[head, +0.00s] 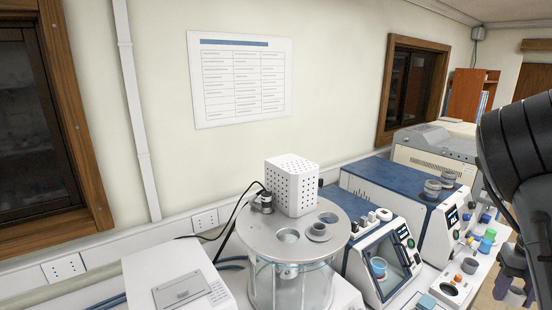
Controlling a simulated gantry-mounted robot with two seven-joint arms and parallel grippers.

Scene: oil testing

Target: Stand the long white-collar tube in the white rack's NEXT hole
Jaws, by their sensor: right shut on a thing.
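My right gripper (514,290) is at the lower right edge, below my dark arm, pointing down. It is shut on a pale thing (516,297), of which only a small part shows between the fingers. I cannot tell from this view whether it is the long white-collar tube. I cannot make out the white rack or its holes for certain. My left gripper is not in view.
A glass bath (290,285) with a round metal lid and perforated white box (293,187) stands at the front middle. Blue-topped instruments (375,180) stand to its right. Blue and green caps (490,234) crowd the bench near my right gripper. A white device (180,280) is at lower left.

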